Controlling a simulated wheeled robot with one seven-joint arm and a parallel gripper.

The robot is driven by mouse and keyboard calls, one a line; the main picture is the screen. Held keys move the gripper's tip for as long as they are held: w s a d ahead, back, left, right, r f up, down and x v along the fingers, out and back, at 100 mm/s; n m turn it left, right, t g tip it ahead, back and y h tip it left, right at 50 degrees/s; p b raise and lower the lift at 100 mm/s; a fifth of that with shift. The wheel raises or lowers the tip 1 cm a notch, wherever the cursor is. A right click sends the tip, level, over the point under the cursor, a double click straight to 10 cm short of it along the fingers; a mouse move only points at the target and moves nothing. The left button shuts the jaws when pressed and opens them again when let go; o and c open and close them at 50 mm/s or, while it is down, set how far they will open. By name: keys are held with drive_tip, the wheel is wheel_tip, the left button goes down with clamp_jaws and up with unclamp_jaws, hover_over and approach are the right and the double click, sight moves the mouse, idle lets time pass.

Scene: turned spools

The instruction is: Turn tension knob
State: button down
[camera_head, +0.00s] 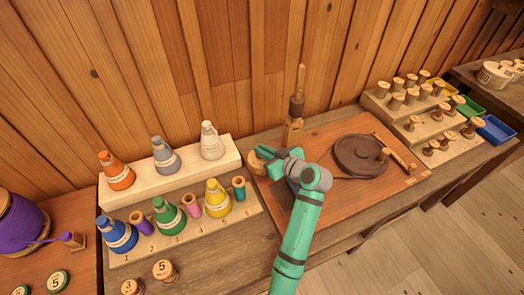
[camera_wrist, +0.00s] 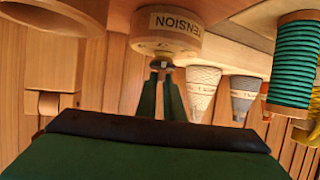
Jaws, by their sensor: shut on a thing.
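The tension knob (camera_wrist: 165,33) is a round wooden knob with a "TENSION" label, seen close up in the wrist view. In the head view a pale round wooden part (camera_head: 256,161) at the left edge of the spinning device's board looks like the same knob. My gripper (camera_wrist: 161,68) has its narrow fingertips together at the knob's edge, shut on it; the exact contact is partly hidden.
A dark wheel (camera_head: 361,156) with a crank lies on the board (camera_head: 330,195). Colored thread cones stand on a stepped rack (camera_head: 190,164) to the left. Wooden spools stand on tiers (camera_head: 412,112) at right. A teal spool (camera_wrist: 292,62) hangs into the wrist view.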

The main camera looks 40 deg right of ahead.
drive_tip(key=shift+n+y, duration=0.8)
drive_tip(key=shift+y, duration=0.2)
drive_tip(key=shift+f, duration=0.1)
drive_tip(key=c, duration=1.9)
unclamp_jaws()
drive_tip(key=shift+o, duration=0.2)
drive_tip(key=v, duration=1)
drive_tip(key=shift+s+d+r, duration=0.2)
drive_tip(key=shift+s+r, duration=0.1)
